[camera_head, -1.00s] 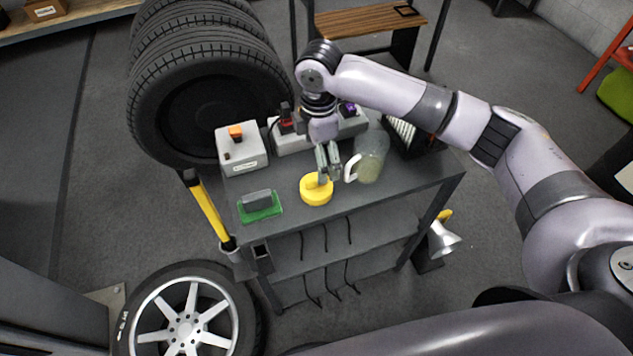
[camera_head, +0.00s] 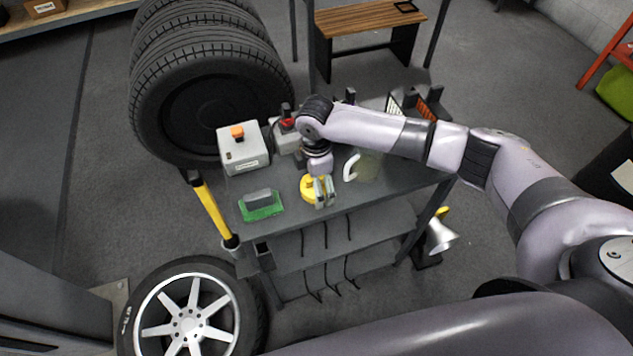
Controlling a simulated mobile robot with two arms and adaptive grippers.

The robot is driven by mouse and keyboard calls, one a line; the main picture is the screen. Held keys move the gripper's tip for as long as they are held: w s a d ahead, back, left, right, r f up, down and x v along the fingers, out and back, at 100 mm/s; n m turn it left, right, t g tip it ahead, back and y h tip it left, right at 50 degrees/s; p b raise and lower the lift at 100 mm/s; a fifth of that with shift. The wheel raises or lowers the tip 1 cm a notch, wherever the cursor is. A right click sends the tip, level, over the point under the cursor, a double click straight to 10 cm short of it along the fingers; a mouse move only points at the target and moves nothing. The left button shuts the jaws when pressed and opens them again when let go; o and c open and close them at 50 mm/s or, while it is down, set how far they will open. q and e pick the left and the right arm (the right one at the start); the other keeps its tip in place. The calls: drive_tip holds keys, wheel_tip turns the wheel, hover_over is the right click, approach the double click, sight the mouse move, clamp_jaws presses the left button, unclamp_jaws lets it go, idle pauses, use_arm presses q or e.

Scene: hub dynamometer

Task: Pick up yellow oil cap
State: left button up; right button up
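The yellow oil cap (camera_head: 308,185) lies on the grey top of the workbench cart (camera_head: 385,197), near its front edge. My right gripper (camera_head: 325,198) points down at the cap and overlaps its right side. My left gripper is not in view.
A clear jug with a white handle (camera_head: 350,167) stands right of the gripper, partly behind my arm. A green tray with a grey block (camera_head: 261,206) lies left of the cap. A grey box with an orange button (camera_head: 243,150) stands behind it. Tyres (camera_head: 205,85) stand beyond the cart.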

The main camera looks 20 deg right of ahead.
drive_tip(key=shift+c, duration=0.3)
drive_tip(key=c, duration=1.2)
drive_tip(key=shift+r, duration=0.1)
